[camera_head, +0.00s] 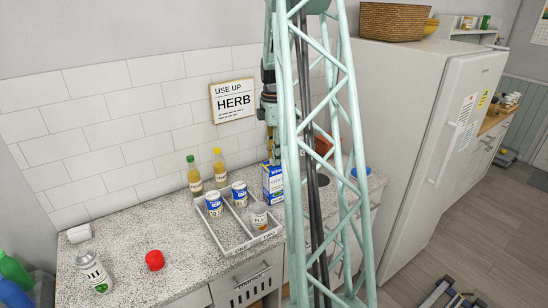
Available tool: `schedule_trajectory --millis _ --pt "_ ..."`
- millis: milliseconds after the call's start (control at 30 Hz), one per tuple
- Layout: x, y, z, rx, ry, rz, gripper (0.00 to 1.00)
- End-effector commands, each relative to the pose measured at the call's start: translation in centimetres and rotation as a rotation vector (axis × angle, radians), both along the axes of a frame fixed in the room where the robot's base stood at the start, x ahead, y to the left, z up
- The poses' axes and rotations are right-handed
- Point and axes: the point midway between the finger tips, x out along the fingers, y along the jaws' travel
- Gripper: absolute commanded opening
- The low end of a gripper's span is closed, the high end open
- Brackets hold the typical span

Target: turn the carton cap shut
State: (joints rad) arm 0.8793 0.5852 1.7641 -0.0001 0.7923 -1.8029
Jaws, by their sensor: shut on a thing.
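A blue and white carton (272,184) stands upright on the speckled counter, at the right end of a white divided tray. My gripper (273,160) points down right above the carton's top and is shut on the carton cap. The gripper hides the cap, so its exact seat and turn do not show. My lattice column covers the carton's right side and part of the arm.
The white tray (241,249) holds several cans. A fridge (415,110) stands to the right.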

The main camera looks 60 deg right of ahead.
Motion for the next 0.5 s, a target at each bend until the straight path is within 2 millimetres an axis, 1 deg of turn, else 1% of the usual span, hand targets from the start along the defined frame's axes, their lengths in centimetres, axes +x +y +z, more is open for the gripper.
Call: schedule_trajectory --millis 267,500 --pt "0.00 0.00 0.01 0.000 0.000 -0.170 0.08" --pt "0.00 0.00 0.01 0.000 0.000 -0.354 0.08"
